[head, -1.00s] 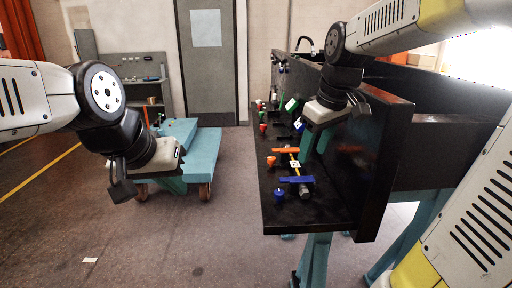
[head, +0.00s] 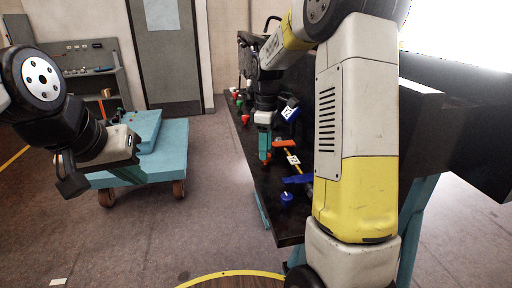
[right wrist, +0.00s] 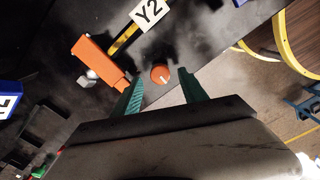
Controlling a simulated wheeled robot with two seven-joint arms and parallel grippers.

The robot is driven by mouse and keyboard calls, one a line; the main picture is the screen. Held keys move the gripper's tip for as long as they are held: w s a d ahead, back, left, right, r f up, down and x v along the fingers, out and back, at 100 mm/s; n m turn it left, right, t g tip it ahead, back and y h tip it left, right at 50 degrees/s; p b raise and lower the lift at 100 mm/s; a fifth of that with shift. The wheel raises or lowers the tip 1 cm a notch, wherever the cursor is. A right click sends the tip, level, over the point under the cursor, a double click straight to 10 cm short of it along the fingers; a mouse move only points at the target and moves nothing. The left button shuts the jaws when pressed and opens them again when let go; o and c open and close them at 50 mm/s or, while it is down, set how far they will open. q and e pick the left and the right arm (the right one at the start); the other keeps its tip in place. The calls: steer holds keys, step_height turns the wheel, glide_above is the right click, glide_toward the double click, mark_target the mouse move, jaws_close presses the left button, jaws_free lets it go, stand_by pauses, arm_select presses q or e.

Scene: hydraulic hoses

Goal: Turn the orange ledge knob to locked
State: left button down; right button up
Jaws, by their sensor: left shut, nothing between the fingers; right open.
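The orange ledge knob (right wrist: 160,74) is a small round orange cap with a white pointer line, on the black ledge (right wrist: 60,105). My right gripper (right wrist: 160,80) is open, with one teal finger on each side of the knob in the right wrist view. Contact cannot be told. In the head view the right gripper (head: 265,150) points down at the ledge, its fingers mostly hiding the knob. My left gripper (head: 128,172) is shut and empty, over the teal cart at the left.
A blue lever (head: 297,179) and blue knob (head: 286,197) sit nearer on the ledge. Red and green knobs stand farther back. The teal cart (head: 170,150) stands left.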

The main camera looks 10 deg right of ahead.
steer(key=shift+f, duration=0.8)
jaws_close()
